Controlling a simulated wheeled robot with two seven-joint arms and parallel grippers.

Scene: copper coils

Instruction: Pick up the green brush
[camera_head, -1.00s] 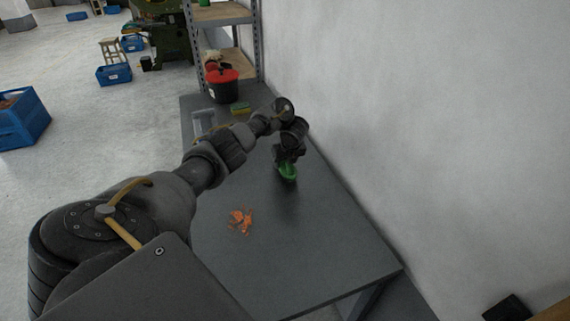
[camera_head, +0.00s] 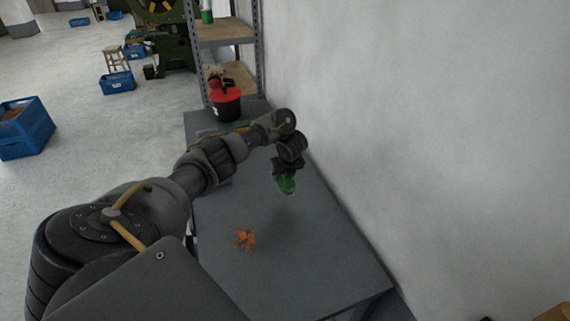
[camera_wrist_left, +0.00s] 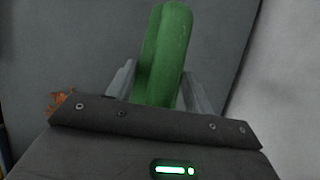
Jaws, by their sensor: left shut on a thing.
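The green brush (camera_head: 286,185) shows in the head view below my left gripper (camera_head: 284,174), over the grey table. My left gripper is shut on it. In the left wrist view the brush (camera_wrist_left: 166,55) stands out between the two grey fingers of the gripper (camera_wrist_left: 153,90). The fingers hide part of it. In the head view it appears held above the table top, with a dim shadow below. My right gripper is not in view.
The grey table (camera_head: 310,250) runs along a white wall (camera_head: 420,120). An orange tangled thing (camera_head: 245,238) lies on it. A black bucket with a red rim (camera_head: 226,104) stands at the far end, before a shelf rack (camera_head: 225,32). The table's near right part is clear.

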